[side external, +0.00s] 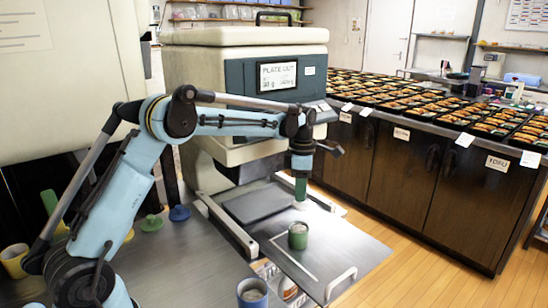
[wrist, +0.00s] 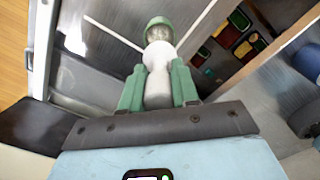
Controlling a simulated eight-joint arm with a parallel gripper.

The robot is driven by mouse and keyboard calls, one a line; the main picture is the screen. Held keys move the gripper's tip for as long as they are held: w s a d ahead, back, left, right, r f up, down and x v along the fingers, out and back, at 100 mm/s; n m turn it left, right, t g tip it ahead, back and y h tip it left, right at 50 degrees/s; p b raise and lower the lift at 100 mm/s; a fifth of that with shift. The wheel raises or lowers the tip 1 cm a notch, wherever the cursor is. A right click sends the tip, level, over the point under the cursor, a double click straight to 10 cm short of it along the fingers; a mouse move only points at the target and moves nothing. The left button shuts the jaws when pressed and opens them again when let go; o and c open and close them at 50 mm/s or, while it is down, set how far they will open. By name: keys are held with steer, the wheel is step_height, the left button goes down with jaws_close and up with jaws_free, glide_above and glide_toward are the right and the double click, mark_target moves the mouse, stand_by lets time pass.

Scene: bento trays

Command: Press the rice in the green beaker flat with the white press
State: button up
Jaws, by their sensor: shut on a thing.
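The green beaker (side external: 298,241) stands on the metal shelf in front of the machine, with pale rice showing in its top. It also shows in the wrist view (wrist: 158,22), just beyond the press. My gripper (side external: 300,194) points down above the beaker, and its green fingers are shut on the white press. In the wrist view the white press (wrist: 157,75) is between the fingers of my gripper (wrist: 157,88). In the side view only a little white of the press shows under the fingers, above the beaker.
A blue beaker (side external: 252,297) stands at the front edge. A yellow mug (side external: 14,262) and green (side external: 152,223) and blue (side external: 180,213) pieces are on the left table. The machine (side external: 250,70) rises behind. A counter with many filled trays (side external: 420,100) is at right.

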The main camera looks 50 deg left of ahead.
steer(key=shift+f, duration=2.2)
steer(key=shift+f, duration=2.6)
stand_by(1.9)
stand_by(0.5)
steer(key=shift+r, duration=3.8)
